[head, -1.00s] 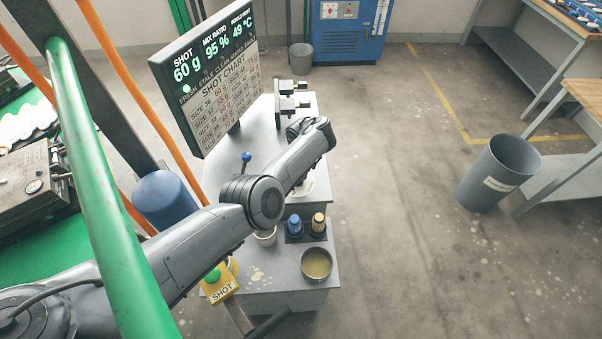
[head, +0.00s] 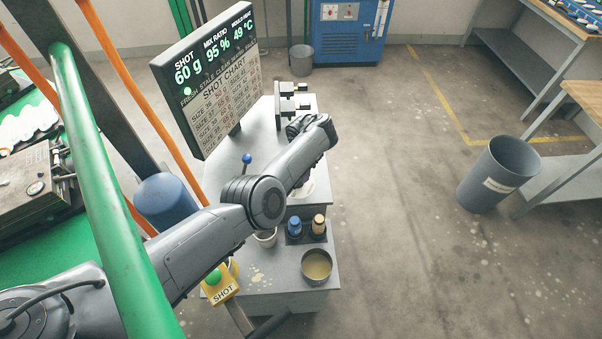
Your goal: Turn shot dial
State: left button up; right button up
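The screen (head: 205,65) at the upper left reads SHOT 60 g, MIX RATIO 95 % and about 49 °C, with a green dot lit below. A shot chart (head: 228,103) hangs under these readings. My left arm reaches from the lower left across the grey cabinet, its wrist bent at the cabinet's right side. My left gripper's fingers do not show; the arm seems to hide them. No shot dial can be made out; part of the cabinet is covered by the arm. A yellow box marked SHOT (head: 222,291) with a green button (head: 213,277) stands below the forearm. My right gripper is out of view.
A blue-knobbed lever (head: 247,158), a blue-capped and a tan-capped bottle (head: 318,224), and a round pan (head: 317,265) are on the cabinet. A bracket with black blocks (head: 302,104) stands behind the wrist. A green rail (head: 100,170) crosses the left. Floor at right is open around a grey bin (head: 484,187).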

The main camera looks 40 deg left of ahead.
pick_arm(q)
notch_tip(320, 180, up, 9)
jog(key=p, duration=0.4)
dwell(0.4)
